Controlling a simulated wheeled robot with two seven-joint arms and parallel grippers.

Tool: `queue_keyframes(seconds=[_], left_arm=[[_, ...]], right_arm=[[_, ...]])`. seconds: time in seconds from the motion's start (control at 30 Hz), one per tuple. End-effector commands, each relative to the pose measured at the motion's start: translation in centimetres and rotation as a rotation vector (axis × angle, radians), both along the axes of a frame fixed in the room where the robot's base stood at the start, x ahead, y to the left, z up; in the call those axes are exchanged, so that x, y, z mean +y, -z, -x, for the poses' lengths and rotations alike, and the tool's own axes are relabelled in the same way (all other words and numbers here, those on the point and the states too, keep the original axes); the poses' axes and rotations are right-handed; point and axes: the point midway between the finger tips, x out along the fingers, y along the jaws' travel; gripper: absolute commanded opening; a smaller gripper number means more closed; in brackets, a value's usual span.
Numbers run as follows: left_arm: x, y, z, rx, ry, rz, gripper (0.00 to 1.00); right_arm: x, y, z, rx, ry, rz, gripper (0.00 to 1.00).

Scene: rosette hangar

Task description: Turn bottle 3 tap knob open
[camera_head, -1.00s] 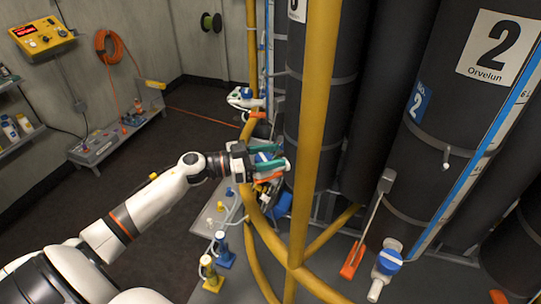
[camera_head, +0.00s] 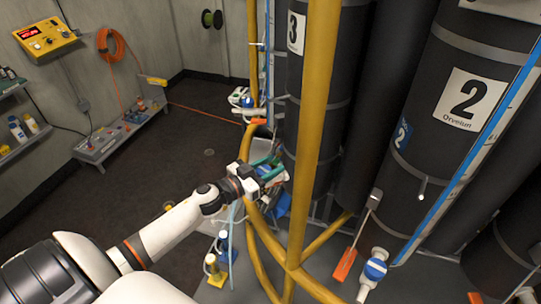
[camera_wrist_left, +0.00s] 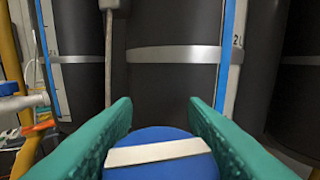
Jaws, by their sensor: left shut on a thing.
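Bottle 3 (camera_head: 309,120) is a tall dark cylinder with a white "3" label, partly behind a yellow post. My left gripper (camera_head: 274,167) is low at its left side, with green fingers. In the left wrist view the tap knob (camera_wrist_left: 160,160) is round and blue with a white bar across it. The green fingers of my left gripper (camera_wrist_left: 158,112) stand on both sides of the knob and are shut on it. In the head view the gripper hides most of this knob. My right gripper is not in view.
Yellow posts and pipes (camera_head: 316,110) stand close to the right of my left gripper. Bottle 2 (camera_head: 445,150) stands at the right, with its own blue-knobbed tap (camera_head: 375,268) and an orange-ended lever (camera_head: 345,265). Open dark floor (camera_head: 190,140) lies to the left.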

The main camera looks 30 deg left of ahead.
Motion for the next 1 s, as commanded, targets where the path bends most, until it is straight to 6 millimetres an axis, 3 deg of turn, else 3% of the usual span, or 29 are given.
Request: queue_keyframes(seconds=[0.03, 0.23, 0.6, 1.0], left_arm=[[-0.1, -0.5, 0.0, 0.002, -0.048, 0.010, 0.16], [0.2, 0.0, -0.1, 0.001, -0.236, 0.012, 0.16], [0.8, 0.4, -0.1, -0.001, -0.512, 0.008, 0.16], [1.2, 0.1, 0.0, -0.001, -0.633, 0.001, 0.16]], right_arm=[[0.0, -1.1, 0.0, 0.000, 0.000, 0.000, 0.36], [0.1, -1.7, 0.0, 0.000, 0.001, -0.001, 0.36], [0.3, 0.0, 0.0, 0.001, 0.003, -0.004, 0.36], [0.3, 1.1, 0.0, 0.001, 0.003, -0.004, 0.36]])
